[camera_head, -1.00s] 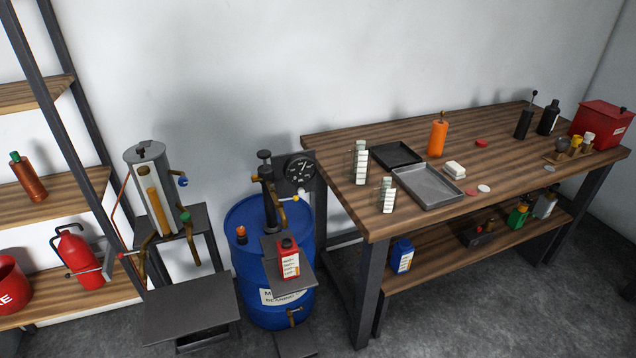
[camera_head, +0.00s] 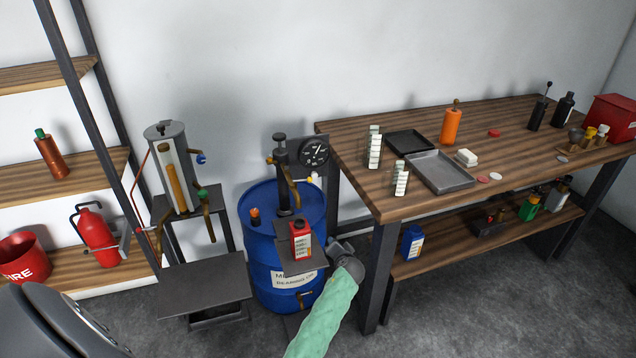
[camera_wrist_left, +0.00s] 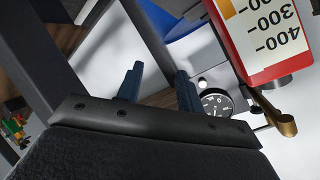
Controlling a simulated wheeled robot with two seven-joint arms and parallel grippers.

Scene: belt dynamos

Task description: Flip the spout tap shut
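The blue drum (camera_head: 255,235) carries a dark pump (camera_head: 281,155) with a brass spout (camera_head: 289,185) above a red can (camera_head: 300,240) on a small dark shelf. Which brass part is the tap lever is too small to tell. My left gripper (camera_head: 340,245), on a green-sleeved arm, is right of the can, low beside the drum; its fingers are hard to make out there. In the left wrist view its fingers (camera_wrist_left: 158,72) are apart and empty. The red can (camera_wrist_left: 258,40) and a brass piece with a rounded end (camera_wrist_left: 275,115) show right of them. My right gripper is out of view.
A round gauge (camera_head: 314,152) sits behind the pump. A metal cylinder (camera_head: 172,165) with brass taps stands left, above a dark low table (camera_head: 205,283). The wooden workbench (camera_head: 400,205) and its leg stand close right of my left arm.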

